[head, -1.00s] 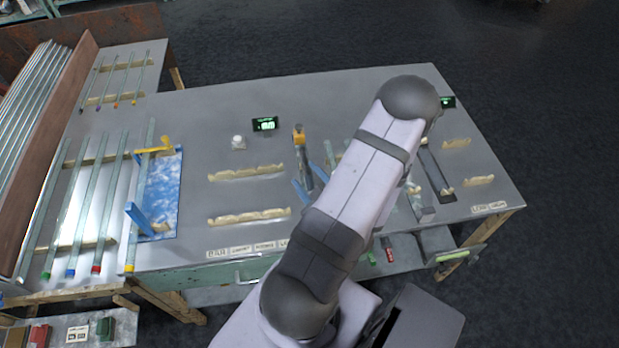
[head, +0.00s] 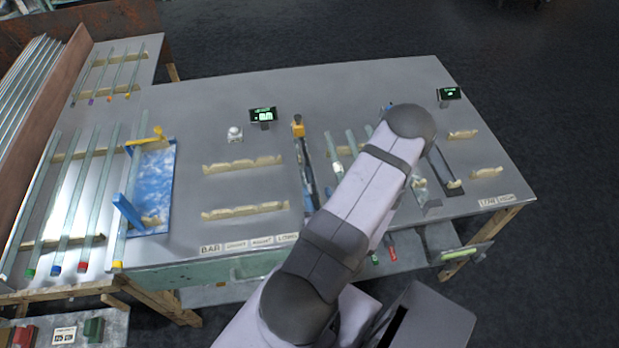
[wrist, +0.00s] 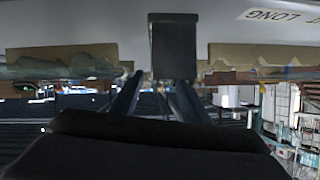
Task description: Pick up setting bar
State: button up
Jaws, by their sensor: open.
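A long dark bar with a yellow end block (head: 299,128) lies lengthwise near the middle of the bench in the head view; I take it for the setting bar. Its near end comes close to my arm. In the head view my gripper is hidden behind my arm. In the wrist view the two dark fingers of my gripper (wrist: 157,84) are apart, with no object clearly held between them. A dark block (wrist: 174,48) stands just past the fingertips, near the bench label LONG; I cannot tell if it is the bar's end or if the fingers touch it.
Wooden rests (head: 243,164) lie empty left of the bar. Glass tubes (head: 335,146) lie close on its right, partly behind my arm. A blue-bed fixture (head: 152,180) and several capped tubes are at left. Small displays (head: 262,115) stand at the back.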

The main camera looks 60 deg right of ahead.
aim_at(312, 184)
jog(key=shift+w+d, duration=0.2)
jog(key=shift+w, duration=0.05)
jog(key=shift+w+d, duration=0.1)
jog(key=shift+w+d+p, duration=0.1)
jog(key=shift+w+p, duration=0.15)
jog(key=shift+p, duration=0.15)
jog(key=p+x, duration=0.1)
jog(key=x, duration=0.2)
jog(key=shift+w+d+f+p, duration=0.1)
jog(key=shift+w+d+p, duration=0.1)
jog(key=shift+w+p, duration=0.15)
jog(key=shift+w+d+f, duration=0.2)
jog(key=shift+d, duration=0.05)
jog(key=shift+c, duration=0.7)
grip_shut()
